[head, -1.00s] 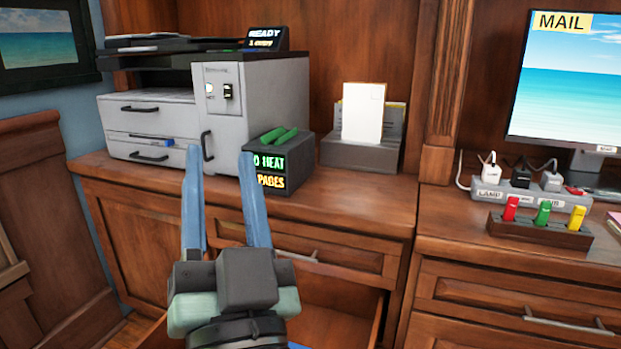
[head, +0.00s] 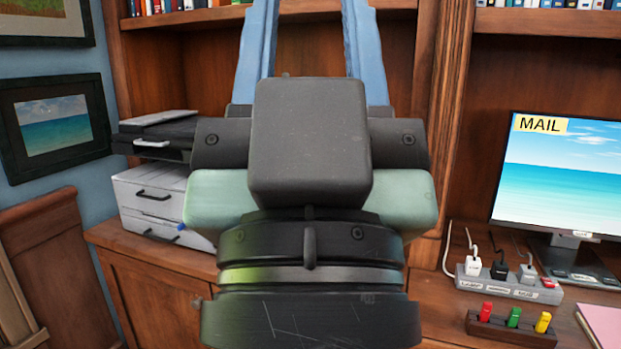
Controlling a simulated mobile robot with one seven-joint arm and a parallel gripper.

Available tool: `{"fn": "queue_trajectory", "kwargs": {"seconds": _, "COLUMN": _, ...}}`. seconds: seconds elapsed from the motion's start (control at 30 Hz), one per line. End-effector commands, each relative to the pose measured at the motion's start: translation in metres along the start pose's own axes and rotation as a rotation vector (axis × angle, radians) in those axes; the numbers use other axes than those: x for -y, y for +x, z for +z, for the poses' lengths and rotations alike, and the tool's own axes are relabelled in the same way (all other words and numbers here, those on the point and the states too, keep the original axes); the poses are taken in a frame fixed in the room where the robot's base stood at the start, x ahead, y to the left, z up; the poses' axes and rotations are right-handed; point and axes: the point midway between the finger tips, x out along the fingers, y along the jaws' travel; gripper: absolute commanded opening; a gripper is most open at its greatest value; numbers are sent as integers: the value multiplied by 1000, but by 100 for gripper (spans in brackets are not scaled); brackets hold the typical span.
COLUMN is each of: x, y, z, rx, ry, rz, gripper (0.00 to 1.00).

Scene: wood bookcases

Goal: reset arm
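My gripper (head: 311,22) is raised close to the head camera and fills the middle of the view. Its two blue fingers point up and stand wide apart, with nothing between them. The fingertips run out past the top edge of the picture. The open drawer, the black box with green sticks and the letter holder are hidden from view now.
On the right stand a monitor (head: 565,185) reading MAIL, a power strip (head: 508,283) with plugs, and a dark holder (head: 510,330) with red, green and yellow sticks. Bookshelves (head: 548,22) are behind. A framed seascape (head: 55,125) hangs on the left wall.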

Motion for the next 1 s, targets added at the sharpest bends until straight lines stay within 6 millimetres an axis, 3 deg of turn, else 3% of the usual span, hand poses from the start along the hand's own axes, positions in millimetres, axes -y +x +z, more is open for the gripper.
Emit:
{"fn": "queue_trajectory", "kwargs": {"seconds": 0.03, "x": 0, "y": 24, "z": -22, "rx": 0, "ry": 1, "rz": 0, "gripper": 43}}
{"fn": "queue_trajectory", "kwargs": {"seconds": 0.5, "x": 0, "y": 125, "z": -118, "rx": 0, "ry": 2, "rz": -2, "gripper": 43}}
{"fn": "queue_trajectory", "kwargs": {"seconds": 0.7, "x": 0, "y": 146, "z": -138, "rx": 1, "ry": 2, "rz": -2, "gripper": 43}}
{"fn": "queue_trajectory", "kwargs": {"seconds": 1.0, "x": 0, "y": 148, "z": -140, "rx": 0, "ry": 2, "rz": -2, "gripper": 43}}
